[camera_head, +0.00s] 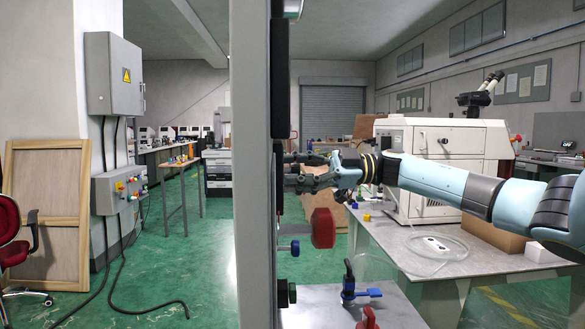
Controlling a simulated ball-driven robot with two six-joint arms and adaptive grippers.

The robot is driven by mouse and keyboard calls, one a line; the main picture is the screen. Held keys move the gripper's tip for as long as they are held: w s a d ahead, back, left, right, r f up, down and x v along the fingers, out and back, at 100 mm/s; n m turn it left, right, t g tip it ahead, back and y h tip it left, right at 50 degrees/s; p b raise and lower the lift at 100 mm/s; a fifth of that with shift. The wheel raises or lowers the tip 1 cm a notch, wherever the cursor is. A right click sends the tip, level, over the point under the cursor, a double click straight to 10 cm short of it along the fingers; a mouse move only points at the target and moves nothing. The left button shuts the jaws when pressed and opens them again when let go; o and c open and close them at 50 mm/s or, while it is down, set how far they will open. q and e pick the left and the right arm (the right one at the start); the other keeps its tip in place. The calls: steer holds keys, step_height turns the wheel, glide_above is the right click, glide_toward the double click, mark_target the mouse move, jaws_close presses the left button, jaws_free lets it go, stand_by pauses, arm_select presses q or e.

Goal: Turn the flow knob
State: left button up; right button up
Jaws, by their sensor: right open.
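A grey panel (250,180) stands upright in front of me, seen nearly edge-on, with controls sticking out on its right side. I cannot tell which is the flow knob. My right gripper (291,171) comes in from the right above the red knob. Its fingers are apart, pointing left at the panel, with nothing seen between them. Whether the fingertips touch the panel cannot be told. My left gripper is out of view.
A blue lever valve (368,293) and a red handle (368,318) stand on the near surface below the arm. A grey table (400,240) with a white machine (440,140) and clear tubing (437,258) lies to the right. Green floor (200,255) is open left of the panel.

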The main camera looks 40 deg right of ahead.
steer(key=shift+w+a, duration=0.15)
steer(key=shift+a, duration=0.05)
steer(key=shift+c, duration=0.2)
steer(key=c, duration=0.5)
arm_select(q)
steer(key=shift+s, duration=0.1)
arm_select(e)
jaws_close()
